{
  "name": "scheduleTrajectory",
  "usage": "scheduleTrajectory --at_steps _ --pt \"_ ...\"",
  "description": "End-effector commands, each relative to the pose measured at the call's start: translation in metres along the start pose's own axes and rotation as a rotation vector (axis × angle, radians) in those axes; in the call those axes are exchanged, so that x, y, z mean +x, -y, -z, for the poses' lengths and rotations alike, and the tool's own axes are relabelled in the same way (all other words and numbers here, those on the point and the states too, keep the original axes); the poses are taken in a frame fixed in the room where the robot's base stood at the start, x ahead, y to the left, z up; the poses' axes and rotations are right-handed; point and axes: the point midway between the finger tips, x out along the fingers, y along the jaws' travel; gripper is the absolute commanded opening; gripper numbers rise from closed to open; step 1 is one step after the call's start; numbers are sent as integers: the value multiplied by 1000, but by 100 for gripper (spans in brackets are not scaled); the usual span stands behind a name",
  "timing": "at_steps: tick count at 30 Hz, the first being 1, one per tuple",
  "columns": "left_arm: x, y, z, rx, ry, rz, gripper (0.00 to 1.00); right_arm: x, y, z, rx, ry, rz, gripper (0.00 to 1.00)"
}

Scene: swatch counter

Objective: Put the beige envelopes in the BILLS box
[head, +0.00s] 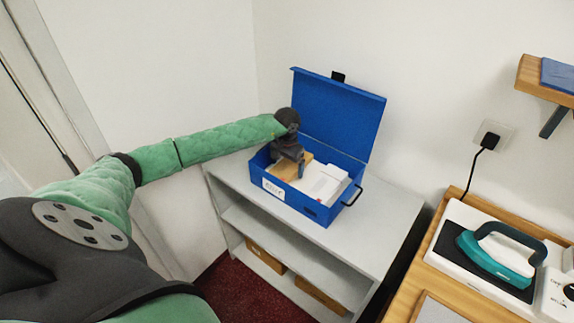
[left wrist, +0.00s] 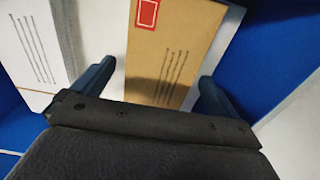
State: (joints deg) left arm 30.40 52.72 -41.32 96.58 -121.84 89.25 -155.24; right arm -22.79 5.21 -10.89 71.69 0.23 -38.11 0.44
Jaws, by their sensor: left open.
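An open blue box (head: 330,214) with its lid up stands on the grey shelf unit. Its white front label (head: 273,188) is too small to read. A beige envelope (head: 282,171) lies in the box's left part, with white envelopes (head: 327,181) to its right. My left gripper (head: 294,165) reaches into the box above the beige envelope. In the left wrist view my left gripper (left wrist: 153,80) is open, one finger on each side of the beige envelope (left wrist: 172,50), which bears a red stamp and handwriting lines. I cannot tell whether the fingers touch it. My right gripper is not in view.
The grey shelf top (head: 385,225) is clear around the box. Brown boxes (head: 265,257) sit on the lower shelf. To the right, a wooden table (head: 455,280) carries a teal iron (head: 497,252) on its stand. A wall shelf (head: 540,80) is at upper right.

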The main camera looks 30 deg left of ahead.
Motion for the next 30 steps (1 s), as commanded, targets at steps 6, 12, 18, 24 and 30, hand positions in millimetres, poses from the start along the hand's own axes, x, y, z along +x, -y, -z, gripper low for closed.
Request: scheduleTrajectory --at_steps 6,12,18,24,30 --pt "-1 0 0 0 0 0 98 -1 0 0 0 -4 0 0" --pt "-6 0 1 0 -2 0 98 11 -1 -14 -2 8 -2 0" --pt "-22 1 1 -1 -2 1 98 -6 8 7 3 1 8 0" --pt "-46 0 1 1 -3 1 98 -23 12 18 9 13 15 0" --pt "-80 0 1 1 -4 1 98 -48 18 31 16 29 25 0"
